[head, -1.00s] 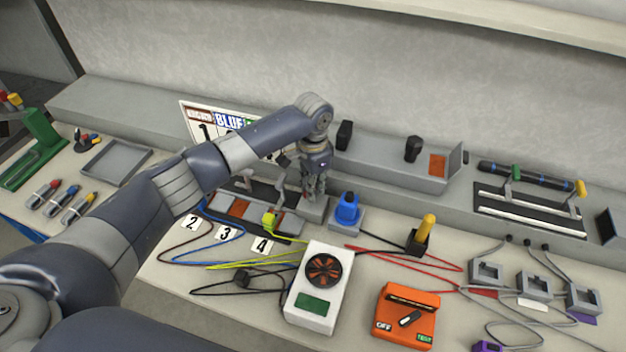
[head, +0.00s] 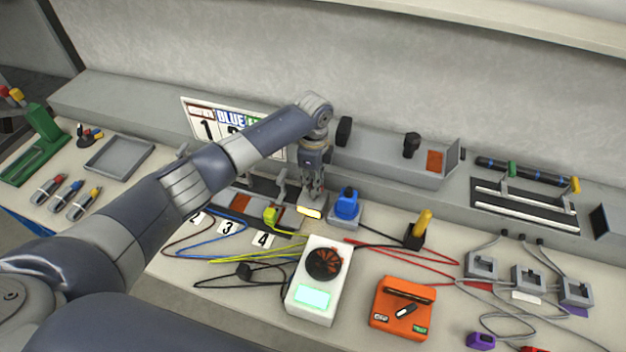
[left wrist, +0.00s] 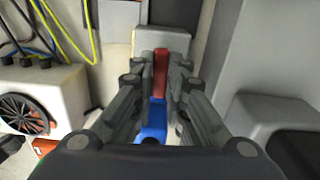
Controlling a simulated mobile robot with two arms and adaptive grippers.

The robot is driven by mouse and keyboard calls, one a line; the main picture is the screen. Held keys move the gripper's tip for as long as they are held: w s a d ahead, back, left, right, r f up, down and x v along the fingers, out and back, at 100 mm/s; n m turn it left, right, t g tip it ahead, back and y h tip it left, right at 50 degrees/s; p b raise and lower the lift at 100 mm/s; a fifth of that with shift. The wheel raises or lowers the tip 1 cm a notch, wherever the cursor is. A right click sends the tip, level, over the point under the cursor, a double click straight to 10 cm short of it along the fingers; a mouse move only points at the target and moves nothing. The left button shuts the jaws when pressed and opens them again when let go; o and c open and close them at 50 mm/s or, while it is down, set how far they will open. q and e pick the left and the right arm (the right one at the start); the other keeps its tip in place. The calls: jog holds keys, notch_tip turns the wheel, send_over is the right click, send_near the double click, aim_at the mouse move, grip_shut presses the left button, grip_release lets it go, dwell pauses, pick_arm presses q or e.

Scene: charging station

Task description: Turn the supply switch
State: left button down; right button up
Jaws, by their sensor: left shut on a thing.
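My left gripper (head: 314,196) is lowered to the bench behind the white fan unit (head: 319,280). In the left wrist view its fingers (left wrist: 161,70) are shut on a red bar-shaped handle (left wrist: 160,75), which I take to be the supply switch handle. A pale block (left wrist: 161,40) shows just past the handle. A blue part (left wrist: 150,120) shows between the fingers, nearer the wrist camera. In the head view the gripper hides the handle. A small lamp (head: 309,212) in front of the gripper glows yellow-white, and the fan unit's display (head: 313,297) is lit green. My right gripper is not in view.
A blue plug (head: 347,205) stands close right of the gripper. A yellow-handled part (head: 420,228) and an orange tester (head: 402,308) are farther right. Loose cables lie across the bench front. A raised grey ledge (head: 390,165) runs behind.

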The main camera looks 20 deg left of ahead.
pick_arm(q)
jog(key=shift+w+r+m, duration=0.1)
jog(key=shift+m, duration=0.2)
dwell(0.4)
jog(key=c, duration=1.6)
grip_release()
notch_tip(320, 180, up, 12)
